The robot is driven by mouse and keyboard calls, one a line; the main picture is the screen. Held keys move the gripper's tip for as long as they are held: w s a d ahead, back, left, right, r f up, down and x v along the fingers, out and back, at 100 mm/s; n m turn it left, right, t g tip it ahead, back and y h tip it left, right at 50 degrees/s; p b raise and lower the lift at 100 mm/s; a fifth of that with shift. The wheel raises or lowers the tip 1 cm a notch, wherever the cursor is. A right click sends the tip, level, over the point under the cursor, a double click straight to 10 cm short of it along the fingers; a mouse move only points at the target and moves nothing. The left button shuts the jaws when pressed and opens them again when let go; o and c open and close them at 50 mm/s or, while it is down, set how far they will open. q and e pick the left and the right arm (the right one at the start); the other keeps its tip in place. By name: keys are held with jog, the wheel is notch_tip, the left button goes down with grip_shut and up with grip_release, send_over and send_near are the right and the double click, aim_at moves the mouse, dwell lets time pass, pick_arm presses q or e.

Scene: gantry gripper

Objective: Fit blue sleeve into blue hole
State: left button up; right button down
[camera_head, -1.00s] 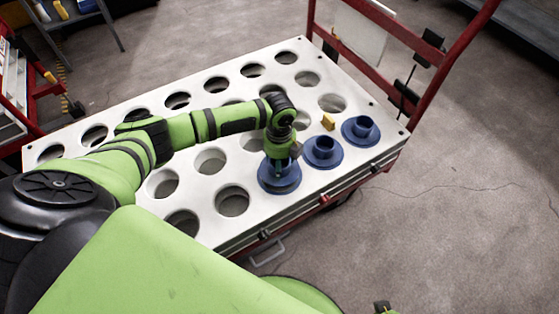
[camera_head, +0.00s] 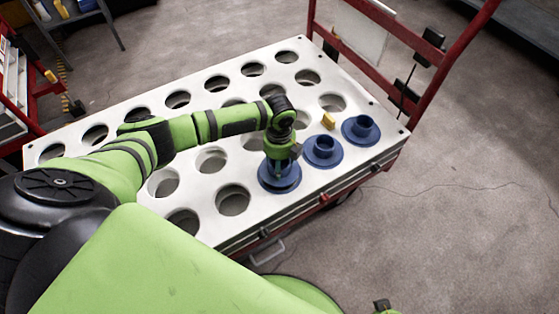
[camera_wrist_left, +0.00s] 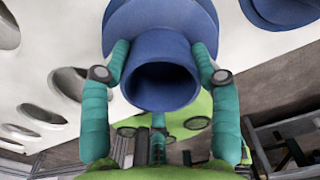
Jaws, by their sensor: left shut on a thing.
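My left gripper (camera_head: 280,166) is shut on a blue sleeve (camera_head: 279,183) at the front edge of the white plate (camera_head: 205,190). The wrist view shows the two teal fingers (camera_wrist_left: 163,85) on either side of the sleeve's round tube (camera_wrist_left: 160,58). A wide blue flange lies beyond the tube. The sleeve looks upright, at the front row of round holes. The gripper covers part of it, and I cannot tell whether it is fully seated. My right gripper is not in view.
Two more blue flanged sleeves (camera_head: 322,152) (camera_head: 360,130) stand to the right on the plate. A small yellow block (camera_head: 328,121) lies near them. Several open holes (camera_head: 232,200) fill the rest of the plate. A red cart frame (camera_head: 440,60) rises at the right.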

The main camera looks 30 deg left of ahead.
pick_arm(q)
jog(key=shift+f+b, duration=0.65)
jog(key=shift+f, duration=0.65)
jog(key=o, duration=1.4)
jog(key=shift+r, duration=0.1)
notch_tip(320, 180, up, 12)
